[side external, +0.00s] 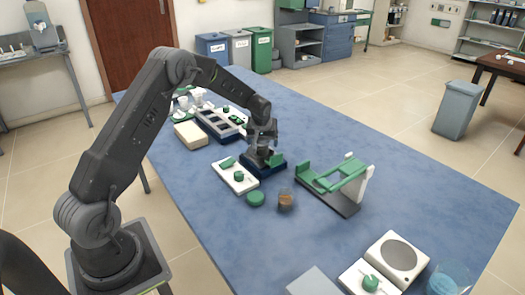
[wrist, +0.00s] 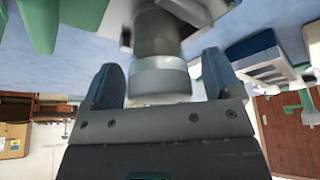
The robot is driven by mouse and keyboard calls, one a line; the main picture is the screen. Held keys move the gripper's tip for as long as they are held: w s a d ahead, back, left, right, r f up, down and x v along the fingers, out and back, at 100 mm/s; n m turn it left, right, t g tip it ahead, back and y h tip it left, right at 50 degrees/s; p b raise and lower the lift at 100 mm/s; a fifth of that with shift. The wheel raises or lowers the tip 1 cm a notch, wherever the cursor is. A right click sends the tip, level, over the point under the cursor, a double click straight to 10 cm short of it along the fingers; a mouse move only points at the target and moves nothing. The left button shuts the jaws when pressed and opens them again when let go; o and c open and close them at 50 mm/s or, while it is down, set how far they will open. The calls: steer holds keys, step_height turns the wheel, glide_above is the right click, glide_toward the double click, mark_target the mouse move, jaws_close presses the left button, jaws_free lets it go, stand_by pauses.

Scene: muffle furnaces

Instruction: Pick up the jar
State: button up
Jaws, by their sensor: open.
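My gripper (side external: 262,150) points down over a dark blue base (side external: 266,166) near the middle of the blue table. In the wrist view its two dark blue fingers stand apart on either side of a grey cylinder with a pale, glassy band (wrist: 160,78). This looks like a jar, but the side view hides most of it behind the gripper, and I cannot tell if the fingers touch it. A small clear vessel with brown contents (side external: 286,199) stands apart, nearer the front, beside a round green lid (side external: 255,199).
A white board with green knobs (side external: 236,177) lies left of the gripper. A green and white stand (side external: 338,184) is to the right. Trays (side external: 219,124) lie behind. A white balance-like device (side external: 391,262) and a blue-filled beaker (side external: 449,279) are at the front. The table's right side is clear.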

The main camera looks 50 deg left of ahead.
steer(key=shift+c, duration=0.3)
steer(key=c, duration=1)
steer(key=shift+c, duration=0.2)
steer(key=shift+r, duration=0.15)
